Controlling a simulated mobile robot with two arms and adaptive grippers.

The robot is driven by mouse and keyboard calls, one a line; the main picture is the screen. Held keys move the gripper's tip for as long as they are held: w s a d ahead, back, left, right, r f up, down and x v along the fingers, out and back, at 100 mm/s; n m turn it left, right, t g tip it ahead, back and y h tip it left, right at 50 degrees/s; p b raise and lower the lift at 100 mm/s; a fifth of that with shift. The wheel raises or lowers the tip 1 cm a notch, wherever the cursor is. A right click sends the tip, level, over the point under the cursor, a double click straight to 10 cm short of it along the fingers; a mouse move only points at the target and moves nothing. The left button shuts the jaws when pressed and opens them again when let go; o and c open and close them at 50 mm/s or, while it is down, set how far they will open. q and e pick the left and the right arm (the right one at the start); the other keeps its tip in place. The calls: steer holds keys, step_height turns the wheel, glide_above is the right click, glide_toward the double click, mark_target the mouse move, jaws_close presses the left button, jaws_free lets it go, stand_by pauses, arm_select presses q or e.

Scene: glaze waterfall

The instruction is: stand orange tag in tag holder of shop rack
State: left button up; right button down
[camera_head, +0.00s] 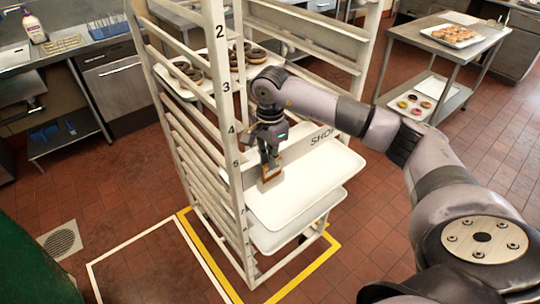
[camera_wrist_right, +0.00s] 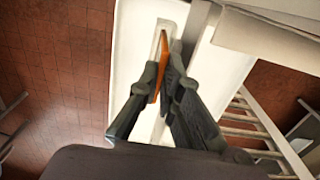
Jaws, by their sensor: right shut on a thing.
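The orange tag (camera_head: 270,184) is gripped in my right gripper (camera_head: 269,164), just over the left part of a white tray on the shop rack (camera_head: 234,150). In the right wrist view the tag (camera_wrist_right: 159,72) shows as a thin orange edge between the two dark fingertips of the right gripper (camera_wrist_right: 164,70). A pale slotted piece (camera_wrist_right: 161,28), perhaps the tag holder, lies just beyond the tag in that view. Whether the tag touches it I cannot tell. My left gripper is not in view.
The rack's white trays (camera_head: 310,190) look empty below the arm. A "SHOP" sign (camera_head: 320,138) is behind the gripper. Chocolate doughnuts (camera_head: 187,71) sit on a higher tray. A steel table (camera_head: 440,45) stands at the right. Red floor is open around the rack.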

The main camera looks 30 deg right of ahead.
steer(key=shift+f, duration=0.1)
steer(key=c, duration=1.8)
jaws_free()
steer(key=shift+r, duration=0.3)
steer(key=shift+r+b, duration=1.9)
steer(key=shift+r, duration=4)
steer(key=shift+f, duration=0.1)
